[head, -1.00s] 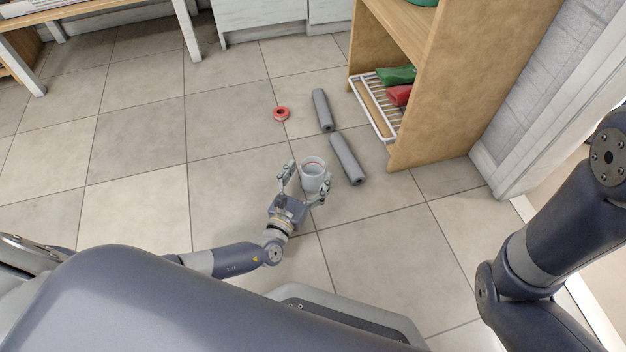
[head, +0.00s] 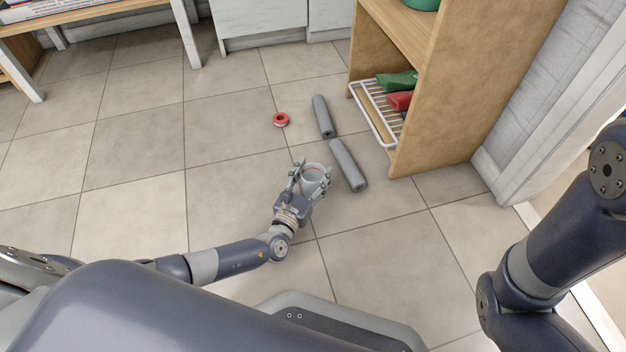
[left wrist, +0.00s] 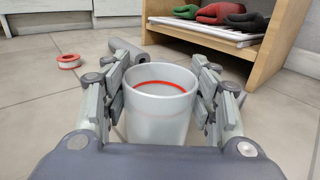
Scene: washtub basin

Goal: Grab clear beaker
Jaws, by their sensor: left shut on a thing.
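The clear beaker (head: 313,180) is a whitish, see-through cup with a red line near its top. It is upright, and I cannot tell whether its base touches the floor. My left gripper (head: 312,182) is shut on it, with a finger on each side. In the left wrist view the beaker (left wrist: 160,104) stands between the two fingers of my left gripper (left wrist: 166,102), its open mouth facing up. Its lower part is hidden behind the gripper body. My right gripper is not in view.
Two grey foam tubes (head: 347,165) (head: 323,117) lie on the tiled floor just beyond the beaker. A red and white tape roll (head: 281,120) lies farther back. A wooden shelf unit (head: 455,90) with a white rack (head: 375,112) stands right. Floor to the left is clear.

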